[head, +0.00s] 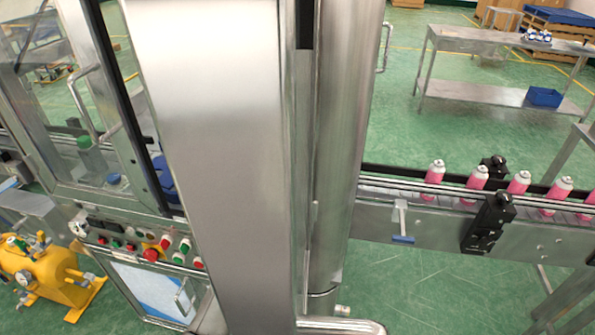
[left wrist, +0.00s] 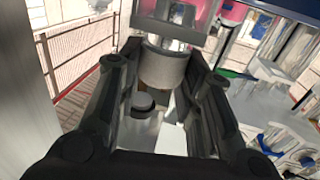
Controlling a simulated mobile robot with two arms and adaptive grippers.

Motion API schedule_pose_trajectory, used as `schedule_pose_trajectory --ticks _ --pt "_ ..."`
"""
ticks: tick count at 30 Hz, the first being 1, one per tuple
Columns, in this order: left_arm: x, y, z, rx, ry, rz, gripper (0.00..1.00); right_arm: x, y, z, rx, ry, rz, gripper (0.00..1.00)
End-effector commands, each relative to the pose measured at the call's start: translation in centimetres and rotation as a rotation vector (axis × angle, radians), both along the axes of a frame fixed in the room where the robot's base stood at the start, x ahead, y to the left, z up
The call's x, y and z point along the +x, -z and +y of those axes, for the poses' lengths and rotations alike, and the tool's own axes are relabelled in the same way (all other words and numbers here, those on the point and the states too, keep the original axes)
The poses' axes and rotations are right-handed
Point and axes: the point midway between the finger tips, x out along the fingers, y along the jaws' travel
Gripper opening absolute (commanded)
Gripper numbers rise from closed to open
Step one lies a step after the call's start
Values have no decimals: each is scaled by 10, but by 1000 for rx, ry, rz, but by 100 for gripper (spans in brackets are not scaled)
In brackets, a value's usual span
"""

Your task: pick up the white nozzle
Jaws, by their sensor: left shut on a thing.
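In the left wrist view my left gripper (left wrist: 163,88) is shut on a short, pale grey, ribbed cylinder (left wrist: 165,68), which appears to be the white nozzle. The cylinder sits between the two dark fingertips. Just beyond it are clear and metallic parts and a pink rounded thing (left wrist: 233,13); I cannot tell whether they touch the cylinder. Neither gripper shows in the head view, and my right gripper is in neither view. No separate white nozzle can be made out in the head view.
In the head view a large steel machine column (head: 225,150) fills the middle. A conveyor (head: 405,225) on the right carries several pink cans (head: 478,177). A control panel (head: 140,245) and a yellow pump (head: 35,275) are at left. A steel table (head: 480,42) stands behind on open green floor.

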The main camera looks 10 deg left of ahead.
Motion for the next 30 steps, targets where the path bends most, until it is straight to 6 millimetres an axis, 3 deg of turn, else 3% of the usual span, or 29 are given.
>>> schedule_pose_trajectory --ticks 5,11,19,30 --pt "0 -23 0 -2 0 -9 6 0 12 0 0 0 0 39" --pt "-20 -46 6 0 -1 -6 6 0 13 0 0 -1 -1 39" --pt "-52 -83 17 2 -1 -6 6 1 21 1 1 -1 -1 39" --pt "-106 -106 33 1 -1 -4 6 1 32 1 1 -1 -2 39"
